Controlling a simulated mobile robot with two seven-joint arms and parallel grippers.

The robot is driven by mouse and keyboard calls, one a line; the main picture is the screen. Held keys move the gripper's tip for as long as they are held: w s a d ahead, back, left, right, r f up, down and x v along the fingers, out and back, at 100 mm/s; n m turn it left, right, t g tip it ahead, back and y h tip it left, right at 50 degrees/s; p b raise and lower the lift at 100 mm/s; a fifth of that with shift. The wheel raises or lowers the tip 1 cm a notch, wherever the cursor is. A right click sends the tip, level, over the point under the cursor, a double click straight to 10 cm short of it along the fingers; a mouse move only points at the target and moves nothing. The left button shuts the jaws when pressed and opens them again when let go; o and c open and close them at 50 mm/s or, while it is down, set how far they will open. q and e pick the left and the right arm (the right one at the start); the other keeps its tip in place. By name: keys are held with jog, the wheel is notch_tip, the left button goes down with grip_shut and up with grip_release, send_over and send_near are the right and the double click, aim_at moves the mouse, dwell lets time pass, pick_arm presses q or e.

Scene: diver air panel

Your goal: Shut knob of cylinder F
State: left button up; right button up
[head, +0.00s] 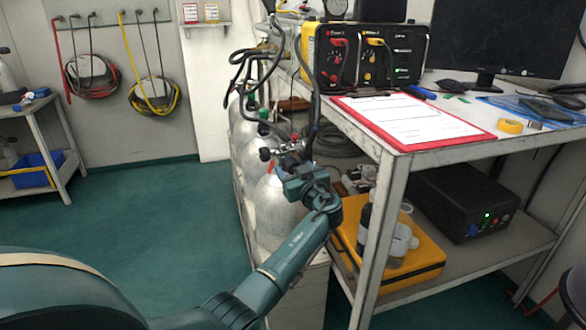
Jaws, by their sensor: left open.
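Several silver air cylinders stand in a row between the floor and the bench; the nearest one (272,212) is partly covered by my arm. Their valves carry small knobs, among them a black knob (265,154) and a green knob (263,114) farther back. No letter is readable, so I cannot tell which is cylinder F. My left gripper (291,160) is open at the valve of the nearest cylinder, above its shoulder. The wrist hides part of that valve, and I cannot tell whether the fingers touch a knob. My right gripper is out of view.
The white bench (470,150) stands close on the right, with a black and yellow air panel (368,55) and a red clipboard (412,118). Black hoses (313,70) hang down over the cylinders. The green floor (165,215) at left is clear.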

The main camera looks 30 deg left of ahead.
pick_arm(q)
jog(key=shift+c, duration=0.5)
jog(key=c, duration=0.9)
jog(key=shift+m, duration=0.3)
